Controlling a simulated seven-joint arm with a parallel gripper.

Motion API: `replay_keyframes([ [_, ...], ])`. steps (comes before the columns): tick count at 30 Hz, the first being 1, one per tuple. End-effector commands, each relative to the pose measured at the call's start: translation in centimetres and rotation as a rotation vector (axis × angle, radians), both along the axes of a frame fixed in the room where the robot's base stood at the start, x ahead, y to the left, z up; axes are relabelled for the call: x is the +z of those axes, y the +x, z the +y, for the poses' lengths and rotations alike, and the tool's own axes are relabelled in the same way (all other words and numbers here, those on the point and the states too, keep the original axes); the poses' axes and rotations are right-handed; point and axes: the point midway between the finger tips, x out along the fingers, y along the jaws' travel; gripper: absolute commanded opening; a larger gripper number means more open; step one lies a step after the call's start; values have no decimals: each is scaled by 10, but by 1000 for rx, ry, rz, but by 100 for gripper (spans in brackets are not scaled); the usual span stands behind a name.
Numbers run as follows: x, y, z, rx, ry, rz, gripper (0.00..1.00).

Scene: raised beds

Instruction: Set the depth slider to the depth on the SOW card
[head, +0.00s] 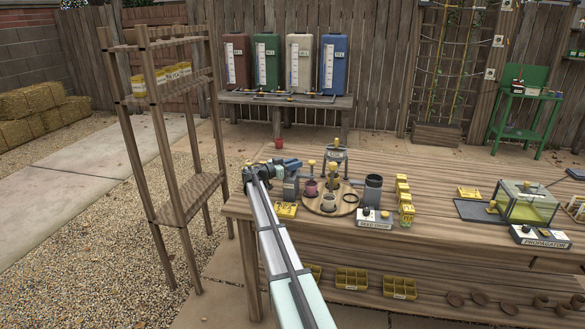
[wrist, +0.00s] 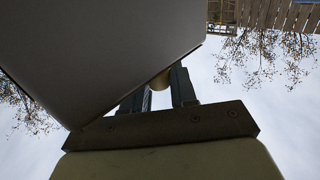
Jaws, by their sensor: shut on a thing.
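My gripper (head: 294,168) is at the left end of the bench, at the top of a dark grey upright block (head: 291,188). In the wrist view my gripper (wrist: 159,84) has its two dark fingers around a small tan knob (wrist: 160,80). A large grey face (wrist: 105,50) covers the upper left of that view and hides part of the fingers. I cannot tell for sure that the knob is the depth slider, and no depth scale is legible. A yellow tray or card (head: 285,210) lies in front of the block. I cannot make out the SOW card.
A dark grey cylinder (head: 373,190), a labelled control box (head: 375,218) and a propagator (head: 528,204) stand further right. A tall wooden shelf (head: 175,205) is close on the left.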

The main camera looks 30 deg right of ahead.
Motion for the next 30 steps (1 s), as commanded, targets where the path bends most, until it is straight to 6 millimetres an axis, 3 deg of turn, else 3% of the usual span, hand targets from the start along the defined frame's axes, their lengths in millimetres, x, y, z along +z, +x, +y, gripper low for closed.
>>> replay_keyframes([
  [6, 1, 4, -3, 8, -2, -1, 0],
  [7, 1, 4, -3, 9, -2, -1, 28],
  [13, 1, 3, -3, 8, -1, -1, 46],
  [23, 1, 2, 3, 6, -1, -1, 46],
  [30, 1, 2, 38, 8, -1, -1, 46],
])
